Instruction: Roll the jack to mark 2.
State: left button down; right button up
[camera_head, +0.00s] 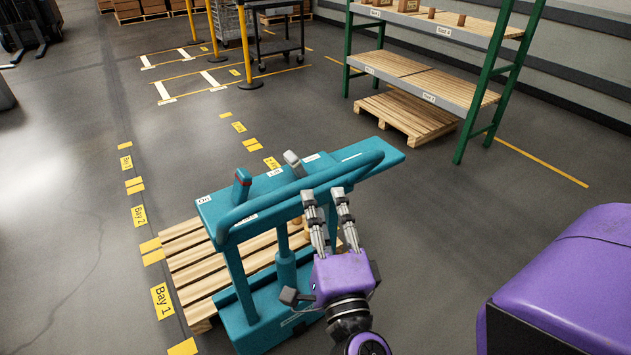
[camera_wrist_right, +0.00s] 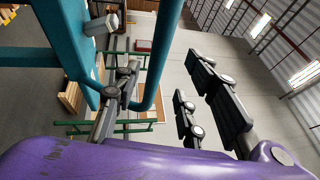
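The teal jack (camera_head: 238,287) stands upright in front of me, with a looped handle bar (camera_head: 283,191) and a flat top carrying two levers, one teal (camera_head: 242,184) and one grey (camera_head: 294,163). My right gripper (camera_head: 327,200) is at the right part of the handle. In the right wrist view the bar (camera_wrist_right: 153,85) passes between its spread fingers, and I see no firm contact. Yellow floor labels read "Bay 1" (camera_head: 162,300), "Bay 2" (camera_head: 138,215) and, farther off, what looks like "Bay 3" (camera_head: 126,163). My left gripper is out of view.
A wooden pallet (camera_head: 185,262) lies under and beside the jack. A green-posted shelf rack (camera_head: 490,85) with another pallet (camera_head: 405,117) stands at the back right. Yellow posts (camera_head: 245,45) and a dark cart (camera_head: 280,45) are behind. The floor at left is clear.

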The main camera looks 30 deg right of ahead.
aim_at(317, 185)
jog(key=p+x, duration=0.1)
jog(key=x, duration=0.6)
jog(key=shift+s+d+f+p, duration=0.1)
jog(key=shift+d+p, duration=0.05)
jog(key=shift+p, duration=0.25)
jog(key=shift+w+d, duration=0.15)
jog(key=shift+w, duration=0.25)
jog(key=c, duration=0.8)
grip_shut()
